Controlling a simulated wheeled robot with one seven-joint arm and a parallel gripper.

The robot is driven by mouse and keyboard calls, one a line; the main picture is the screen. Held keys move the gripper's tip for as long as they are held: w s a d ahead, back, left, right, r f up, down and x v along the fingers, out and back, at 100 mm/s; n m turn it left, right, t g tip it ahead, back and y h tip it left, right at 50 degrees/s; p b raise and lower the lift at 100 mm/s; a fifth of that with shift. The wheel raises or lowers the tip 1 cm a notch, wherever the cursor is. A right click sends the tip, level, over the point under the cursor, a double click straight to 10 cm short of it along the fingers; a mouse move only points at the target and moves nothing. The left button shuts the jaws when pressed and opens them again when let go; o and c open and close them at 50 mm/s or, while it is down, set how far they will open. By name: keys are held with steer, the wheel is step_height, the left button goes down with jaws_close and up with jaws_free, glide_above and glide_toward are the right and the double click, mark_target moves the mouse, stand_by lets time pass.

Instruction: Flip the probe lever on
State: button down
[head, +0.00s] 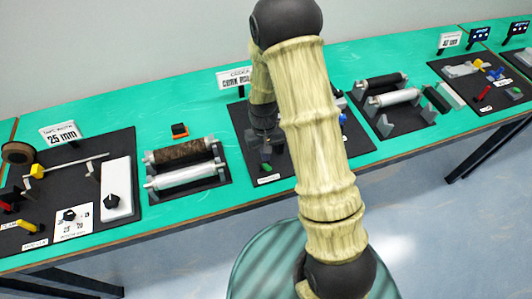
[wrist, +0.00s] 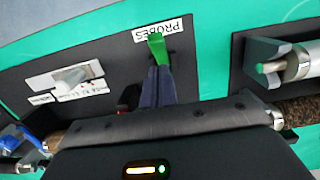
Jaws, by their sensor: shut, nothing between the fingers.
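The probe lever is a small green lever (wrist: 158,46) beside the white PROBES label (wrist: 157,30) in the wrist view. In the head view its green tip (head: 266,167) shows at the front of the middle black panel, just above a small white label. My gripper (wrist: 158,70) is shut and empty, with its dark fingertips right at the lever's lower end in the wrist view. I cannot tell whether they touch it. In the head view my gripper (head: 266,150) hangs over the panel just behind the lever, partly hidden by my arm.
The middle panel (head: 246,128) is largely covered by my arm. A roller unit (head: 183,162) stands left of it and another (head: 393,97) right. A panel with yellow and red levers (head: 62,206) lies far left. Bare green tabletop (head: 225,197) runs along the front edge.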

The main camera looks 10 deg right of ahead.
step_height(320, 180, up, 3)
steer(key=w+p, duration=0.2)
steer(key=p, duration=0.1)
step_height(320, 180, up, 8)
steer(key=r+b, duration=0.1)
steer(key=b, duration=0.1)
glide_above(267, 166)
steer(key=shift+w+d+f, duration=0.1)
steer(key=shift+w+f, duration=0.05)
steer(key=shift+f, duration=0.1)
steer(key=s+d+r+m+t, duration=0.1)
steer(key=s+d+r+t, duration=0.2)
steer(key=s+r, duration=0.3)
steer(key=shift+s+d+r+t, duration=0.35)
steer(key=shift+s+t, duration=0.05)
steer(key=shift+s, duration=0.65)
